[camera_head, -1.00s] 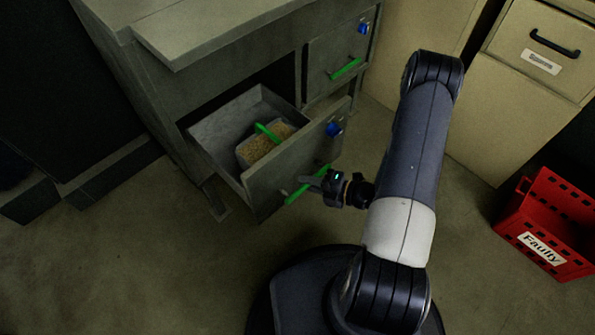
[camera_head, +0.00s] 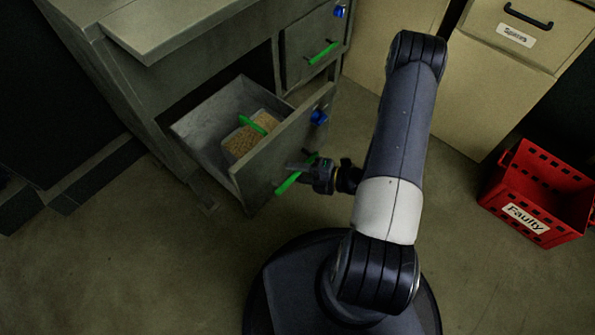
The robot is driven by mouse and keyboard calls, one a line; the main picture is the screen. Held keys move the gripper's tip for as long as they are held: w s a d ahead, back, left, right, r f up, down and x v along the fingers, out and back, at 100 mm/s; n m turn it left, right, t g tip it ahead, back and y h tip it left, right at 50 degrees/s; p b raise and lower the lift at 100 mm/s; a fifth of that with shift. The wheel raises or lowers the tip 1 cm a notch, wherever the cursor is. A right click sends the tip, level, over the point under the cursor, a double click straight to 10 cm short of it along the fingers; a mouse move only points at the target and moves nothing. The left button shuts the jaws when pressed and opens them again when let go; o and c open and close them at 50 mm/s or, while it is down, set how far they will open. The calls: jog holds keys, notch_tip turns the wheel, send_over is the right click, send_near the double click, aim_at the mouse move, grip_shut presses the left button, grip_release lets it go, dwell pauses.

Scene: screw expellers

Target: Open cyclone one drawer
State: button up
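A grey drawer (camera_head: 262,172) stands pulled out from the lower left of the grey cabinet. It has a green bar handle (camera_head: 288,183) and a blue knob (camera_head: 319,117) on its front. Inside it sits a container of tan grainy material (camera_head: 243,140) with a green handle across it. My gripper (camera_head: 305,172) is at the drawer's green handle, with its fingers around or against the bar. The fingertips are small and dark, so I cannot tell whether they are closed on it.
A second, shut drawer (camera_head: 309,48) with a green handle is at the cabinet's upper right. A beige filing cabinet (camera_head: 515,70) labelled "Spares" stands at the upper right. A red crate (camera_head: 530,195) labelled "Faulty" is on the floor at right. The floor at lower left is clear.

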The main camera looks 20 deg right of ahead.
jog(key=p+v, duration=0.2)
jog(key=v, duration=0.9)
jog(key=shift+w+a+f, duration=0.1)
jog(key=shift+a, duration=0.05)
dwell(0.5)
jog(key=shift+b+x, duration=1)
jog(key=shift+x, duration=4.4)
